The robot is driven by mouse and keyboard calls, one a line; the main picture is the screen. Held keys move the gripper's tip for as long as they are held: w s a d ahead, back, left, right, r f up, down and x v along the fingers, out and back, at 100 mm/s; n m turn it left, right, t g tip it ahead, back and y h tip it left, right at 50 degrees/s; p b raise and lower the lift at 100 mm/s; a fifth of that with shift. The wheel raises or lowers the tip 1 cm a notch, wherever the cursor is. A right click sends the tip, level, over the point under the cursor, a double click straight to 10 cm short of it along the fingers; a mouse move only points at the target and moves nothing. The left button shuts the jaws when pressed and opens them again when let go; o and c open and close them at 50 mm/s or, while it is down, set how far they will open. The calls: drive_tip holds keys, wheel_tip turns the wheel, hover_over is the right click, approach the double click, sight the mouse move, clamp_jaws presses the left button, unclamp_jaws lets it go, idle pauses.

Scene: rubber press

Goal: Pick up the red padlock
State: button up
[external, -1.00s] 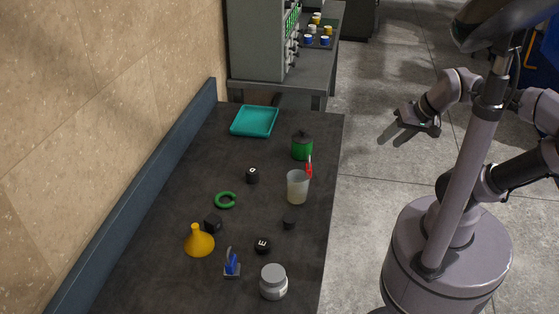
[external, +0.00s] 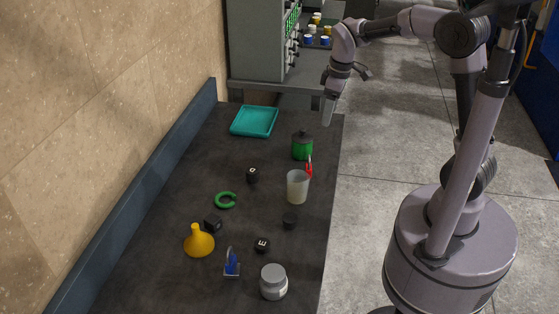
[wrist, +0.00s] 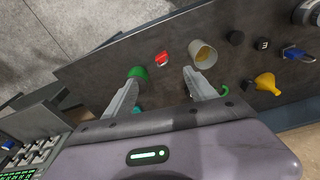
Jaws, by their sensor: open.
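The red padlock (external: 309,169) stands on the dark table near its right edge, just behind a whitish cup (external: 297,187), which partly hides it in the external view. In the wrist view the padlock (wrist: 162,59) lies clear of the cup (wrist: 204,54), just beyond and between my fingertips. My gripper (external: 328,108) is high over the far right corner of the table, pointing down. In the wrist view its two fingers (wrist: 161,77) are spread, with nothing between them.
A green canister (external: 302,149) stands behind the padlock, close by. A teal tray (external: 254,121) lies at the far end. A green ring (external: 225,200), yellow funnel (external: 199,242), blue-handled item (external: 231,264), grey jar (external: 273,282) and several small black pieces occupy the nearer table.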

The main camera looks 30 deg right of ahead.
sight(309, 167)
drive_tip(key=w+a+f+n+b, duration=0.1)
drive_tip(key=f, duration=0.5)
drive_tip(key=w+a+f+n+g+b, duration=0.1)
drive_tip(key=w+f+b, duration=0.1)
drive_tip(key=f, duration=0.4)
drive_tip(key=w+a+f+n+b, duration=0.1)
drive_tip(key=w+f+n, duration=0.1)
drive_tip(key=f, duration=0.4)
drive_tip(key=shift+a+f+h, duration=0.1)
drive_tip(key=shift+h, duration=0.3)
drive_tip(key=f+b, duration=0.1)
drive_tip(key=f, duration=0.1)
drive_tip(key=f+b, duration=0.2)
drive_tip(key=f, duration=0.1)
drive_tip(key=shift+s+f, duration=0.2)
drive_tip(key=shift+f, duration=0.05)
drive_tip(key=shift+r, duration=0.2)
drive_tip(key=shift+c, duration=0.6)
clamp_jaws()
